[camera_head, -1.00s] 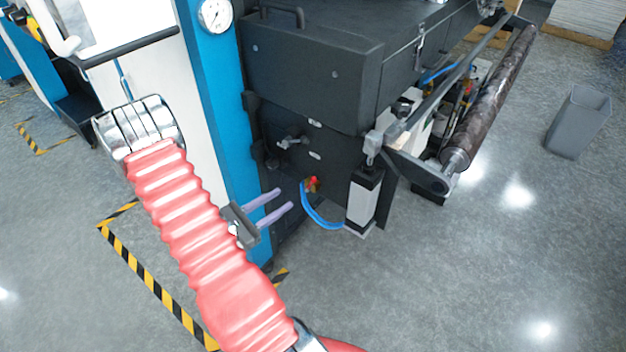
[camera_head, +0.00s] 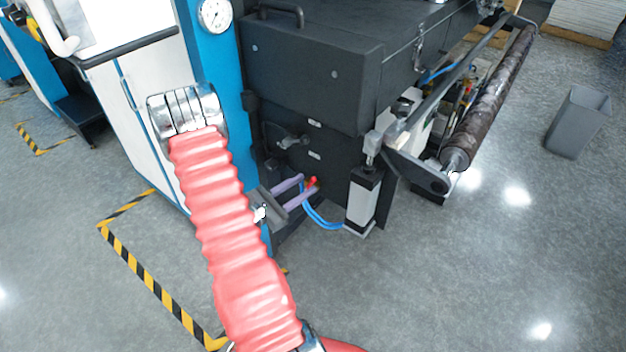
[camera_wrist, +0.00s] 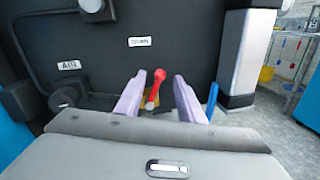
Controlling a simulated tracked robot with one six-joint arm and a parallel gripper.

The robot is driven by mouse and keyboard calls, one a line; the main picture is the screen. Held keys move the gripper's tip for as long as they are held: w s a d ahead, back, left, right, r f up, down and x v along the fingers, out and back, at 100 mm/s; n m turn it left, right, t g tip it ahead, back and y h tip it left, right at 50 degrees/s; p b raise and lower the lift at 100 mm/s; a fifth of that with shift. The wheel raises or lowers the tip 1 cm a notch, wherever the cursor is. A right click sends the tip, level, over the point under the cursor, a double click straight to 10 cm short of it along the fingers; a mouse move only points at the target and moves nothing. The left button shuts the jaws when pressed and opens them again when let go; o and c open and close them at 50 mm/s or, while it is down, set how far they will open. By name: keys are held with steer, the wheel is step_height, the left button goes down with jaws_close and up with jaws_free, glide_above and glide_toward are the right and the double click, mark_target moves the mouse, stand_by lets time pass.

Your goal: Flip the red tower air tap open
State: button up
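The red tower air tap (camera_wrist: 155,88) is on the dark machine panel, its red lever slanting up above a brass-coloured body. In the head view the red tap (camera_head: 313,181) shows at the fingertips. My gripper (camera_wrist: 160,78) is open, with one lilac finger on each side of the tap. In the head view my gripper (camera_head: 308,184) reaches the panel from the left. I cannot tell whether either finger touches the lever.
A blue hose (camera_head: 320,220) curves below the tap. A grey-and-black cylinder (camera_head: 362,198) stands to the right. A black knob (camera_wrist: 68,97) and an "AIR" label (camera_wrist: 69,65) are at left on the panel. A small label (camera_wrist: 139,41) sits above the tap.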

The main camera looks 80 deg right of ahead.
mark_target(313, 180)
steer(key=shift+x, duration=2.4)
jaws_close()
